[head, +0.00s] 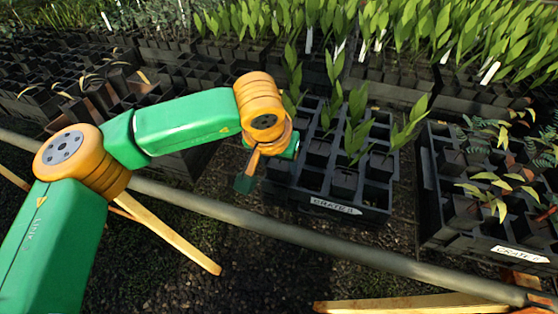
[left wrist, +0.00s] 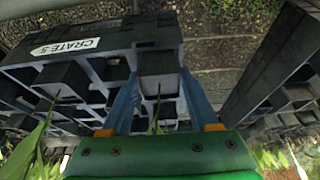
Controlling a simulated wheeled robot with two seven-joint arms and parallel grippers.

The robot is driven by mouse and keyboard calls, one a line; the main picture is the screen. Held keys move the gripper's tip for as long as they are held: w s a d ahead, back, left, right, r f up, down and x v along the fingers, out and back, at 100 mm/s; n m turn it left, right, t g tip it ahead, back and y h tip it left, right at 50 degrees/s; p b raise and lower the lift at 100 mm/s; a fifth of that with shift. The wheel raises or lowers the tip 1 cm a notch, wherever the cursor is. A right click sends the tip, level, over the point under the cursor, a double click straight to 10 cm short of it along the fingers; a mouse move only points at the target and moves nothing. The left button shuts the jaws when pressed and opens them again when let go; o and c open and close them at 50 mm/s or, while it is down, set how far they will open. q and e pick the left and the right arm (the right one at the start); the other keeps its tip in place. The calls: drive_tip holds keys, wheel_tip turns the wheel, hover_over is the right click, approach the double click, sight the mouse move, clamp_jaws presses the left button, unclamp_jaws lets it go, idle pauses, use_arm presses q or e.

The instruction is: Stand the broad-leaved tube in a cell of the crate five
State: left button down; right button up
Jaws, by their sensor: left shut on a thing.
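Crate five (head: 322,202), a black crate of square cells, stands at centre right in the head view. Its label also shows at upper left in the left wrist view (left wrist: 70,46). Several broad-leaved tubes stand in it, one with tall green leaves (head: 357,138); some front and left cells look empty. My left gripper (head: 250,172) is at the crate's left edge, pointing down. In the left wrist view its blue fingers (left wrist: 160,98) are shut on a dark tube (left wrist: 158,64) with a thin green leaf. Whether this tube is inside a cell or above it I cannot tell. My right gripper is not in view.
Another labelled crate (head: 515,252) with small reddish-leaved plants stands to the right. Dense rows of broad-leaved plants (head: 450,35) fill the back. Dark crates (head: 60,80) stand at the left. A grey rail (head: 270,222) crosses in front.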

use_arm(q)
drive_tip(key=shift+f, duration=0.2)
drive_tip(key=shift+c, duration=0.3)
unclamp_jaws()
drive_tip(key=v, duration=0.7)
drive_tip(key=shift+r, duration=0.1)
